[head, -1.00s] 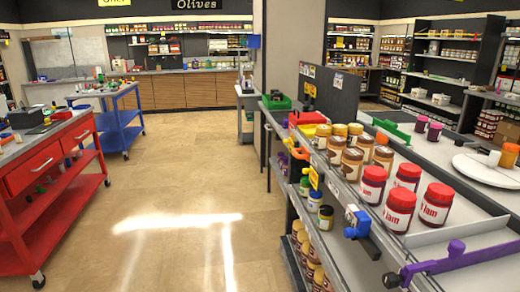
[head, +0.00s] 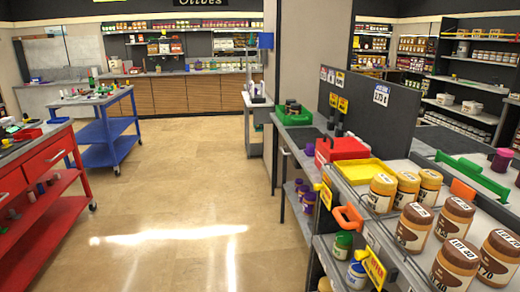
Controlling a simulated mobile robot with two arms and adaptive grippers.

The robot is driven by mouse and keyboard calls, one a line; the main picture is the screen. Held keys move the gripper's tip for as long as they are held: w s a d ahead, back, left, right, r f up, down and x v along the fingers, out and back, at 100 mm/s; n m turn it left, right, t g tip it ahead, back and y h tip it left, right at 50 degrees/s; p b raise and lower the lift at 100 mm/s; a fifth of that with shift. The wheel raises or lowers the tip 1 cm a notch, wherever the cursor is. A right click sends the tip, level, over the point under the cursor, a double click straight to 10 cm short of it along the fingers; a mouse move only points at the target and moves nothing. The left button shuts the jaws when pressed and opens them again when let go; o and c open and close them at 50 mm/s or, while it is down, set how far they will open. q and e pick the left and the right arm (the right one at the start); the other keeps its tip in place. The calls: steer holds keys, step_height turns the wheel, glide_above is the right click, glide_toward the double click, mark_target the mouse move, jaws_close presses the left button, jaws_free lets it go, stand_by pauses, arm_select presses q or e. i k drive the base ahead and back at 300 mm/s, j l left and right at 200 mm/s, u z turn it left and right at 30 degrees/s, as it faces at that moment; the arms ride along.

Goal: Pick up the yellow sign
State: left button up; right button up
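Several yellow signs are in the head view, and I cannot tell which one the task means. A yellow sign with red marks (head: 374,267) sticks out from the front of the right shelf at the lower right, beside green-lidded and blue-lidded jars. A smaller yellow sign (head: 326,195) is on the shelf edge farther back. Small yellow price tags (head: 342,104) are on the dark panel behind. Neither of my grippers is in view.
A red cart (head: 44,162) and a blue cart (head: 108,133) stand left. The floor (head: 190,220) between is clear.

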mark_target(343, 103)
steer(key=i, duration=0.8)
steer(key=i+z, duration=0.1)
steer(key=i, duration=0.75)
steer(key=i+j+z, duration=0.1)
steer(key=i+z, duration=0.3)
steer(key=i+j+z, duration=0.2)
steer(key=i+z, duration=0.2)
steer(key=i+j+z, duration=0.55)
steer(key=j+z, duration=0.25)
